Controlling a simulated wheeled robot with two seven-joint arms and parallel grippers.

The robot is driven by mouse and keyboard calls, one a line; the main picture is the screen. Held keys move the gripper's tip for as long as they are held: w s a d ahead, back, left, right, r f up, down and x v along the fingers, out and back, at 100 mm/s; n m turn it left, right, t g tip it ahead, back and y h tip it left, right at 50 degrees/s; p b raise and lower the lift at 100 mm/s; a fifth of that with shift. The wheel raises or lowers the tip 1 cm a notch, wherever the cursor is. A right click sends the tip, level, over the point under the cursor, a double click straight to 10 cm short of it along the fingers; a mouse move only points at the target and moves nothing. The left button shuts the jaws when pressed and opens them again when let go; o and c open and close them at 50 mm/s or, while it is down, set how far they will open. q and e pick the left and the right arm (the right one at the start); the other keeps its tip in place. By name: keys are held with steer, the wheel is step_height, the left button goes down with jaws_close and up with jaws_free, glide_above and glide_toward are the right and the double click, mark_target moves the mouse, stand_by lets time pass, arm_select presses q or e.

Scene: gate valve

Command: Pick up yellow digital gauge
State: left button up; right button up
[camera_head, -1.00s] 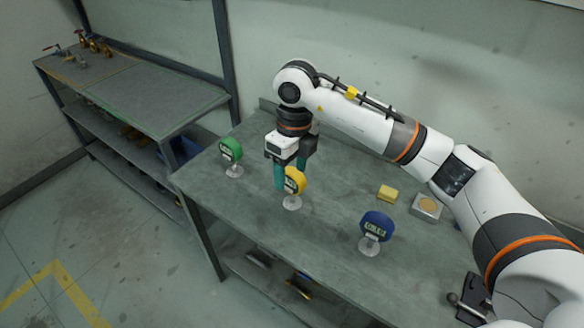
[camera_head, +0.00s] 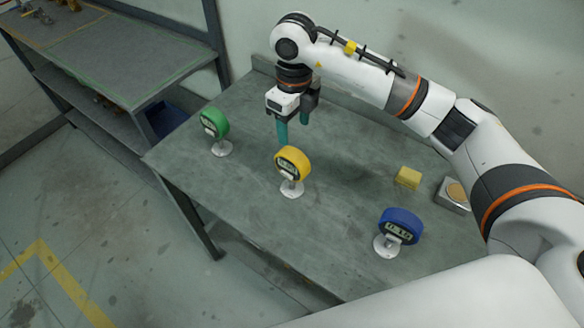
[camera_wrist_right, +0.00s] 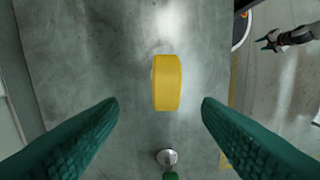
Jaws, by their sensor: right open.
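The yellow digital gauge (camera_head: 292,163) stands upright on a round pale base on the grey table, its display facing the head camera. In the right wrist view the yellow gauge (camera_wrist_right: 167,82) shows as a plain yellow band from above, between and beyond the fingertips. My right gripper (camera_head: 293,130) points down with its green fingers apart, above and behind the gauge in the head view. Its fingers (camera_wrist_right: 160,105) are open and empty, with a gap on each side of the gauge.
A green gauge (camera_head: 214,124) stands to the left and a blue gauge (camera_head: 399,227) to the right. A yellow block (camera_head: 408,177) and a grey box (camera_head: 453,195) lie at the right. A shelf unit (camera_head: 75,57) stands at the far left.

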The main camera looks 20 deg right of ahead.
mark_target(292, 152)
step_height(292, 152, down, 4)
steer(key=shift+s+p, duration=0.15)
steer(key=shift+p, duration=0.75)
steer(key=shift+s+f, duration=0.1)
steer(key=shift+f, duration=0.45)
steer(key=f+p, duration=0.2)
steer(key=f, duration=0.1)
steer(key=f+p, duration=0.1)
steer(key=shift+s+a+f, duration=0.15)
steer(key=shift+a+f, duration=0.1)
steer(key=shift+a, duration=0.05)
steer(key=shift+f, duration=0.4)
jaws_close()
